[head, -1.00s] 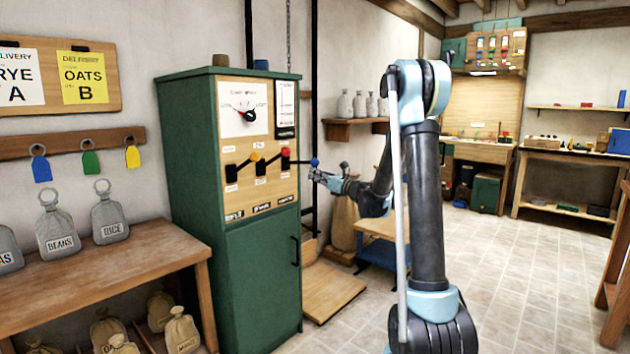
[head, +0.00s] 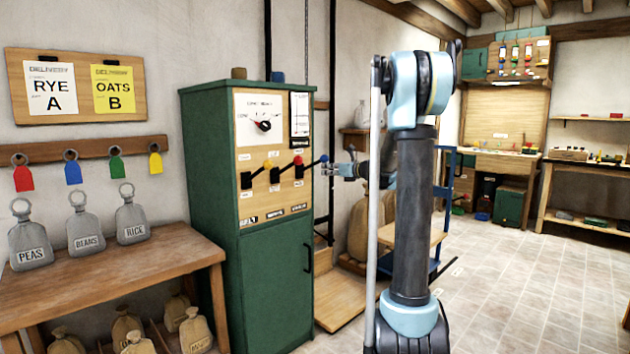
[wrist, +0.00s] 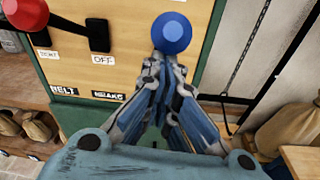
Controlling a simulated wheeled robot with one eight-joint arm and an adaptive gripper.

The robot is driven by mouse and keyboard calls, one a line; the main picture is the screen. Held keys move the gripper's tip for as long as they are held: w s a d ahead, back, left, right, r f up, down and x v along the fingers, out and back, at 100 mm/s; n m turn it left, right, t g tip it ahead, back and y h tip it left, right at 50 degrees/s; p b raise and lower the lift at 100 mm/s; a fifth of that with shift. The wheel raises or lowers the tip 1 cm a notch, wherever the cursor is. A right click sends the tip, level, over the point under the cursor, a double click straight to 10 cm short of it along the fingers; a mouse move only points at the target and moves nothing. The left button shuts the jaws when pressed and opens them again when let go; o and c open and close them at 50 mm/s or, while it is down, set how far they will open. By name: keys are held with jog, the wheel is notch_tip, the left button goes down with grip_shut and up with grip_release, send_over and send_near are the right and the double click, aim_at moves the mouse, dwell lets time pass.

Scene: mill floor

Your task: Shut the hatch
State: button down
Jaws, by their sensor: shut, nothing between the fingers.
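A green cabinet (head: 205,190) bears a wooden panel with a dial and levers with yellow (head: 267,164), red (head: 298,160) and blue (head: 323,158) knobs. The blue knob also shows in the wrist view (wrist: 171,33), just beyond my fingertips; I cannot tell if they touch it. My gripper (head: 338,169) is shut and empty, at the panel's right side, just below and right of the blue knob. In the wrist view my gripper (wrist: 166,75) has its fingers together. The red knob stands at upper left there. I cannot pick out a hatch for certain. The cabinet's lower door (head: 275,285) is closed.
A bench (head: 130,270) with labelled weights stands left of the cabinet. A chain, dark uprights, sacks (head: 358,230) and a wooden platform (head: 345,300) are right of it. A blue trolley (head: 440,220) stands behind my arm. Tiled floor (head: 500,300) is open at right.

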jog(key=shift+w+a+r, duration=0.15)
jog(key=shift+w+r, duration=0.05)
jog(key=shift+r, duration=0.6)
jog(key=shift+f, duration=0.1)
jog(key=s+d+f, duration=0.2)
jog(key=s+d, duration=0.4)
jog(key=s, duration=0.1)
jog(key=s+a+f+n+g+h, duration=0.1)
jog(key=s+a+f+n+g, duration=0.1)
jog(key=s+f+n, duration=0.45)
jog(key=s+a+f+n+g+h, duration=0.1)
jog(key=s+n+g+h, duration=0.15)
jog(key=s, duration=0.65)
jog(key=s+a+f+n+g+h, duration=0.1)
jog(key=s+a+f+n+g, duration=0.15)
jog(key=s+n, duration=0.4)
jog(key=s+d+f+n+g+h, duration=0.1)
jog(key=s+d+f+n+h, duration=0.1)
jog(key=s, duration=0.6)
jog(key=s+d+f+n+h, duration=0.3)
jog(key=s+d+f+n, duration=0.2)
jog(key=s+f, duration=0.3)
jog(key=s+d+f+n+g+h, duration=0.1)
jog(key=s+d+f+n, duration=0.3)
jog(key=s, duration=0.5)
notch_tip(320, 180, down, 2)
jog(key=shift+f+n+g+h, duration=0.25)
jog(key=shift+n+h, duration=0.4)
jog(key=shift+n, duration=0.4)
